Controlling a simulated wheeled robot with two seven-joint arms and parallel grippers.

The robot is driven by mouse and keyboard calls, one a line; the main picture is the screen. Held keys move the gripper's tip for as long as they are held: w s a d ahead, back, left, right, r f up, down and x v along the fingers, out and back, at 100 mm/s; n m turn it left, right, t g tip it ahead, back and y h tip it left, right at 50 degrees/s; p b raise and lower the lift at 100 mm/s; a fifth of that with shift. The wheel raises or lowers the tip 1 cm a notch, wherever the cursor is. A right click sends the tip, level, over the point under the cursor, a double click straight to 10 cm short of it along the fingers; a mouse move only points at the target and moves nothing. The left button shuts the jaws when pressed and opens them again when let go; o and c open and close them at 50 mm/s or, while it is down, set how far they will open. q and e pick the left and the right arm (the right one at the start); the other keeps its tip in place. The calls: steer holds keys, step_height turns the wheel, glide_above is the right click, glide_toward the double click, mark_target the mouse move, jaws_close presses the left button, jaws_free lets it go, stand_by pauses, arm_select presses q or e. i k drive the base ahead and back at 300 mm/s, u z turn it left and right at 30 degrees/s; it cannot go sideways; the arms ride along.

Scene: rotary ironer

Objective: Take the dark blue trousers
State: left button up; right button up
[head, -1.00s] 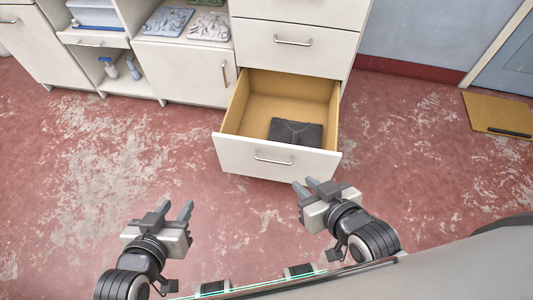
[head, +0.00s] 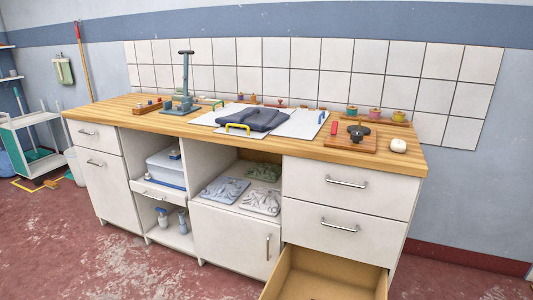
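A dark blue folded garment (head: 250,118), which looks like the trousers, lies on a white board (head: 300,124) on the wooden counter (head: 250,143). A yellow handle-like piece (head: 238,128) stands at its front edge. Neither of my grippers is in the head view now, so I cannot see what they hold.
An open drawer (head: 325,278) juts out below the right end of the counter. A grey stand (head: 184,85) is left of the board; a small wooden board (head: 349,138) is right.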

mark_target(259, 119)
steer(key=u, duration=1.3)
steer(key=i, duration=3.45)
steer(key=z, duration=3.6)
